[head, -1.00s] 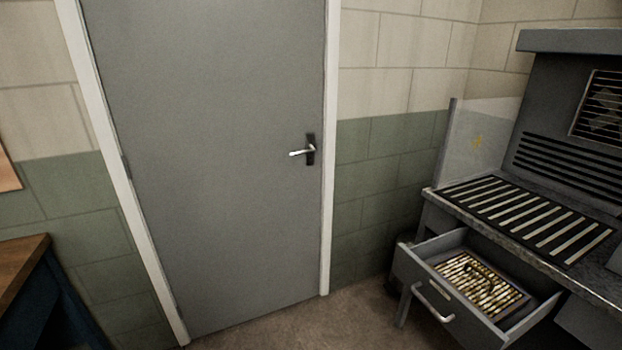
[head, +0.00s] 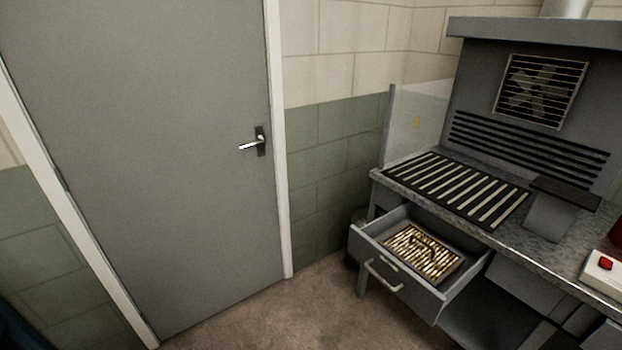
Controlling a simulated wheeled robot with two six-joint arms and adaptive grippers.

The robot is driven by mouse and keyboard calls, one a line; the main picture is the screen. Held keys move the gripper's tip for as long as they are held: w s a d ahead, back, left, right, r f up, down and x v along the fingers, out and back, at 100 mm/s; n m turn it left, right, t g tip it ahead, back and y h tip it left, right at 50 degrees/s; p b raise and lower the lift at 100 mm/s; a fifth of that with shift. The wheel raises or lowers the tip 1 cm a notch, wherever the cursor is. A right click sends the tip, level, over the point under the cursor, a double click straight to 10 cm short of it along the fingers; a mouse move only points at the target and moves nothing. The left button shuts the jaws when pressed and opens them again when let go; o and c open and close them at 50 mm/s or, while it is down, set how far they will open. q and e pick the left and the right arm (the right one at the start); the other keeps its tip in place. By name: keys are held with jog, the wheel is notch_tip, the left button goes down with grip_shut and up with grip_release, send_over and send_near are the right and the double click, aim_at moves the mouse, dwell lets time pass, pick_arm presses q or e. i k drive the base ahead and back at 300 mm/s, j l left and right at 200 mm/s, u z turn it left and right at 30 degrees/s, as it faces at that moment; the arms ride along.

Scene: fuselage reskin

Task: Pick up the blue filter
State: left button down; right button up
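No blue filter can be made out in the head view. A grey workbench (head: 388,181) with a vented back panel stands at the right. Its drawer (head: 400,284) is pulled open and holds a framed panel with brass-coloured strips (head: 424,252) and a dark handle-like piece on top. A fan grille (head: 541,91) is set in the back panel. Neither of my grippers shows in this view.
A closed grey door (head: 150,150) with a lever handle (head: 253,144) fills the left. A slotted mat (head: 456,189) lies on the bench top. A white box with a red button (head: 605,267) sits at the right edge. The brown floor (head: 270,318) before the door is clear.

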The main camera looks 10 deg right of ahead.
aim_at(434, 262)
jog(key=i+l+z, duration=0.1)
jog(key=z, duration=1.15)
jog(key=i+j+z, duration=0.1)
jog(key=j, duration=0.25)
jog(key=i+j+z, duration=0.15)
jog(key=i+j, duration=0.15)
jog(key=i+j+z, duration=0.1)
jog(key=j, duration=0.35)
jog(key=i+j+z, duration=0.1)
jog(key=i+j, duration=0.15)
jog(key=j, duration=0.15)
